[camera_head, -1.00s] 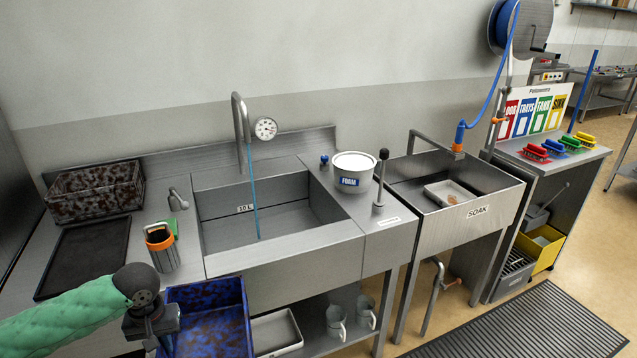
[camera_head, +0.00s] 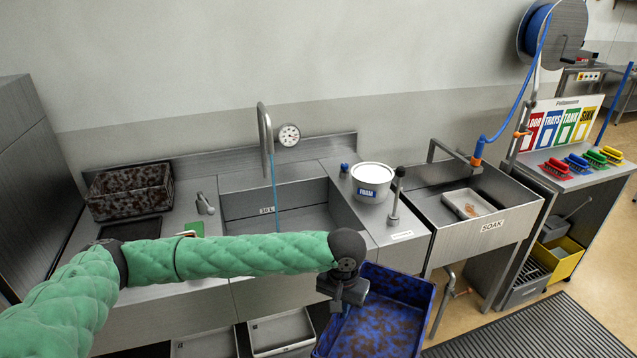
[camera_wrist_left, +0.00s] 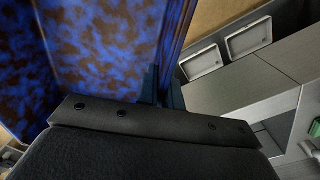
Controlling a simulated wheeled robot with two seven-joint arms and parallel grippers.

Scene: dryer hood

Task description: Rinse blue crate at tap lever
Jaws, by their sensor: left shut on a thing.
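The blue crate (camera_head: 411,286), mottled with brown stains, hangs in front of the counter, right of the basin. My left gripper (camera_head: 341,298) is shut on its left wall; in the left wrist view the fingers (camera_wrist_left: 160,90) grip the edge of the crate (camera_wrist_left: 105,45). A gooseneck tap (camera_head: 264,125) with a thin blue stream stands over the steel basin (camera_head: 235,207). A lever with a dark knob (camera_head: 398,172) stands on the ledge right of the basin; I cannot tell whether it works the tap. My green arm hides the basin's front. My right gripper is not in view.
A white FOAM tub (camera_head: 372,180) stands on the ledge beside the lever. The soak sink (camera_head: 480,238) is to its right. A brown-stained crate (camera_head: 130,190) sits on the left counter. Grey trays (camera_head: 282,333) lie on the low shelf. A ribbed mat (camera_head: 540,335) covers floor at right.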

